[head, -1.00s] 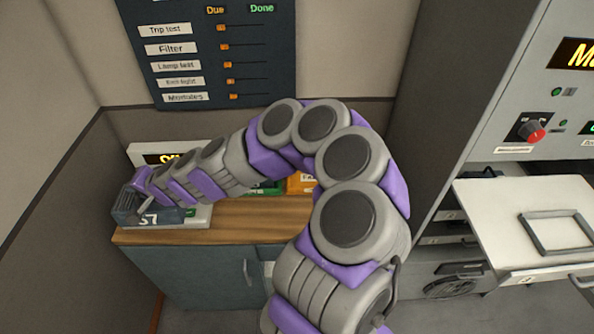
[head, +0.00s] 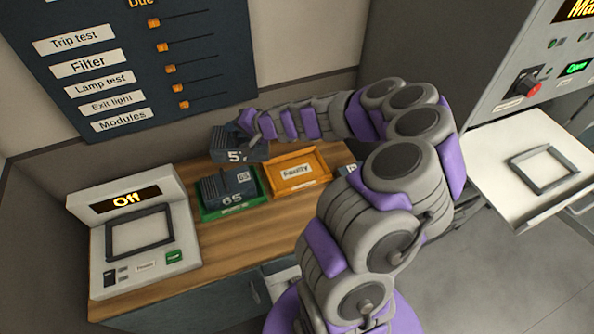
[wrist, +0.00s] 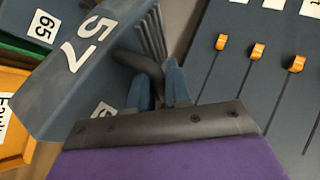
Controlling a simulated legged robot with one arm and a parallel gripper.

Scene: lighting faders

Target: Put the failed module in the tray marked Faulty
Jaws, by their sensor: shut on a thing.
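My gripper (head: 250,130) is shut on a dark blue module marked 57 (head: 222,144) and holds it raised above the back of the wooden counter. In the wrist view, module 57 (wrist: 65,85) fills the left side, with the gripper fingers (wrist: 158,85) at its finned end. The orange tray marked Faulty (head: 322,178) is on the counter, to the right of and lower than the held module. It looks empty; its label also shows in the wrist view (wrist: 8,110).
A green tray (head: 212,214) holds module 65 (head: 238,184), left of the orange tray. A tester (head: 185,225) reading Off has an empty frame on top. A wall board (head: 150,75) with orange sliders is behind. An open drawer (head: 500,150) is at right.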

